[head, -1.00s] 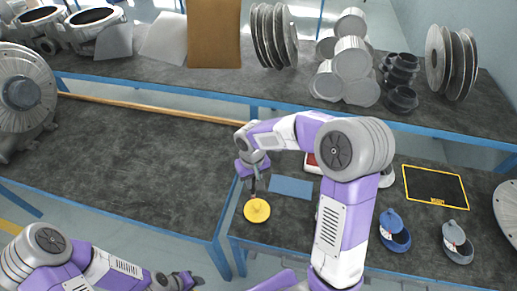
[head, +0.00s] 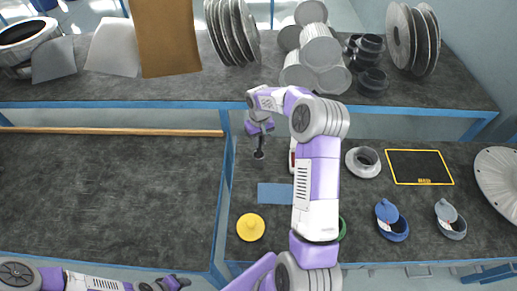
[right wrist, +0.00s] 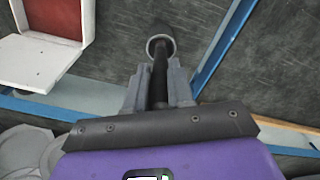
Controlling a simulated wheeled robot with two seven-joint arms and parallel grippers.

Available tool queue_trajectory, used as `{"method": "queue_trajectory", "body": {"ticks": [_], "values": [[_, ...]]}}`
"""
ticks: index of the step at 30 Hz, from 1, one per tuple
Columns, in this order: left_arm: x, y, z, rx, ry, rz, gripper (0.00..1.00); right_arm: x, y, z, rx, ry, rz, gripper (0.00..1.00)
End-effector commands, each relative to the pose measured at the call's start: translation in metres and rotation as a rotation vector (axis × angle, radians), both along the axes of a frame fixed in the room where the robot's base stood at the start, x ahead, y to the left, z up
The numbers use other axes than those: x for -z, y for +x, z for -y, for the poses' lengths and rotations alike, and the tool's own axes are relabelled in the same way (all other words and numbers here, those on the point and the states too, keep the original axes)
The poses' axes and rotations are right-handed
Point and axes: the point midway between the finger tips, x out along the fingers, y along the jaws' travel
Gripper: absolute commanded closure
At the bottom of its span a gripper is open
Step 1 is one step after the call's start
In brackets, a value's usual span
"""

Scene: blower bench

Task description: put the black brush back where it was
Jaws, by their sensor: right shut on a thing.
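The black brush (head: 259,154) hangs below my right gripper (head: 258,133) in the head view, above the dark bench top behind the blue mat (head: 275,193). In the right wrist view, my right gripper (right wrist: 158,90) is shut on the brush's black shaft (right wrist: 159,72). A pale ring shows around its far end. My left gripper (head: 177,283) is at the bottom edge of the head view, far from the brush; its jaw opening is too small to judge.
A yellow round piece (head: 250,227) stands in front of the mat. Part of a red and white box (right wrist: 55,40) shows in the wrist view.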

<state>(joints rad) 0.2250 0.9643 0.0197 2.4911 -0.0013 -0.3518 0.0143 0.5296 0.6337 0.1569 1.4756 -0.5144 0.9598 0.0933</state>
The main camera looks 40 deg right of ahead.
Motion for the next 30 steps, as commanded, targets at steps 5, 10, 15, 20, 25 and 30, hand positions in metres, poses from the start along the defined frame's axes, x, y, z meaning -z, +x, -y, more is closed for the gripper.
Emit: {"method": "queue_trajectory", "body": {"ticks": [5,10,15,20,25,30], "values": [[0.002,0.0,0.0,0.0,0.0,0.0,0.57,0.015,0.0,0.0,0.0,0.0,-0.001,1.0],[0.005,0.0,0.0,0.0,0.0,0.001,0.57,0.039,0.0,-0.001,-0.001,0.001,-0.001,1.0],[0.004,0.0,0.0,0.0,0.0,0.001,0.57,0.041,0.0,0.0,0.0,-0.001,0.002,1.0],[0.006,0.0,0.0,0.0,0.0,0.001,0.57,0.042,0.0,0.0,0.0,0.0,0.001,1.0],[0.007,0.0,0.0,0.0,0.0,0.001,0.57,0.044,0.0,0.0,0.0,0.0,0.001,0.66],[0.007,0.0,0.0,0.0,0.0,0.001,0.57,0.044,0.0,0.0,0.0,0.0,0.001,0.53]]}}
